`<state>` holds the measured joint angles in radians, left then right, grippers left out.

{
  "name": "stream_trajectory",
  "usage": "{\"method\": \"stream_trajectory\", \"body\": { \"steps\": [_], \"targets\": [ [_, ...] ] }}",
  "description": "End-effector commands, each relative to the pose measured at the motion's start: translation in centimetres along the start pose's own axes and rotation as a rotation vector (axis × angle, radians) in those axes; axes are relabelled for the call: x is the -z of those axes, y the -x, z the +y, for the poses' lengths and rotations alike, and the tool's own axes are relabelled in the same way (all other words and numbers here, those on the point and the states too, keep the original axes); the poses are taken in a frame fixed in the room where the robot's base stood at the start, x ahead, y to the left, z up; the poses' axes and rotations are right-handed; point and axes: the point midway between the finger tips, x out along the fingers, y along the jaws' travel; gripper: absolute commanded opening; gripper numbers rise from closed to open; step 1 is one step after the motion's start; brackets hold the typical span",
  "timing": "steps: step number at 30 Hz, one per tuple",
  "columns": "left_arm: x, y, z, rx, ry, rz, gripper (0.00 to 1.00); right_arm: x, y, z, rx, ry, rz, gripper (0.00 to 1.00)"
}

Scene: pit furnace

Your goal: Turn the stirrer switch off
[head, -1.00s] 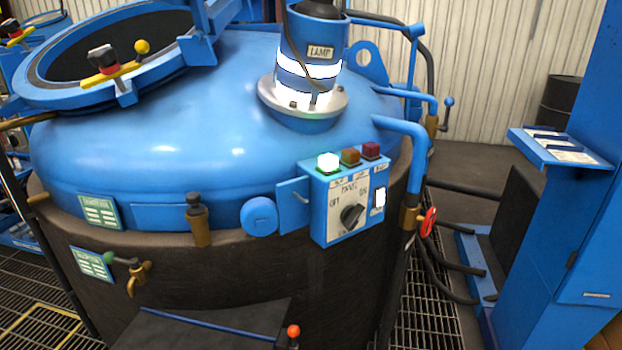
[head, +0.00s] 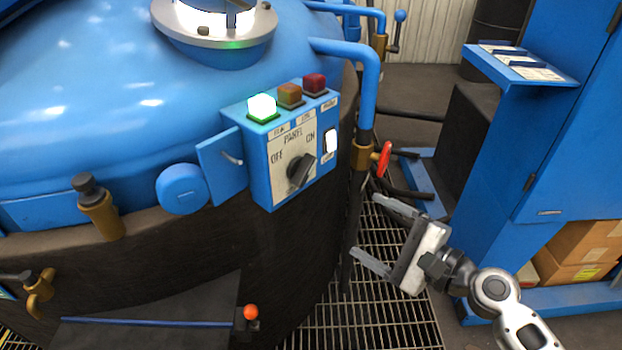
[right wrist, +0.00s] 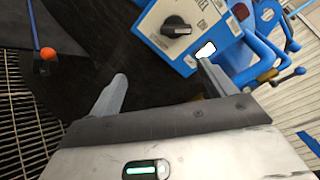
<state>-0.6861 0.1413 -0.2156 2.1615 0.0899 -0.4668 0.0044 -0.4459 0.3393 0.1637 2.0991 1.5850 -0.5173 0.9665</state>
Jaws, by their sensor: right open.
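The stirrer switch (head: 301,171) is a black rotary knob on the front of a blue control box marked PANEL, OFF and ON. Its pointer leans up and right, toward ON. The control box (head: 262,170) is fixed to the blue vessel, with a lit green lamp (head: 262,107) on top. My right gripper (head: 366,226) is open and empty, below and to the right of the box, apart from it. In the right wrist view the knob (right wrist: 176,27) shows beyond and between the open fingers (right wrist: 160,85). My left gripper is not in view.
A white rocker (head: 332,141) sits right of the knob. A red valve handle (head: 384,159) and blue pipe (head: 370,90) stand right of the box. An orange-tipped lever (head: 250,312) is below. A blue cabinet (head: 560,130) stands right.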

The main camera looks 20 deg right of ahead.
Motion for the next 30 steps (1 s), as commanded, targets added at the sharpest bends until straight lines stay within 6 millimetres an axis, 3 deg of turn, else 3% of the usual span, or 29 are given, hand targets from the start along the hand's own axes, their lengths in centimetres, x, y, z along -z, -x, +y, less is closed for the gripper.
{"method": "stream_trajectory", "body": {
  "steps": [3,10,24,30],
  "targets": [
    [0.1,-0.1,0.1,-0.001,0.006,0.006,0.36,-0.1,0.1,-1.9,0.047,-0.134,-0.041,0.83],
    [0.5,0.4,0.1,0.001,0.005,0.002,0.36,-0.5,-1.6,-3.0,0.065,-0.192,-0.062,0.83],
    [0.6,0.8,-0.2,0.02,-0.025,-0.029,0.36,-1.0,-11.4,-3.6,0.064,-0.188,-0.06,0.83],
    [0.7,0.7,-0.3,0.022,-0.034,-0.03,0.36,-1.1,-14.4,-3.7,0.063,-0.189,-0.059,0.83]
  ]
}}
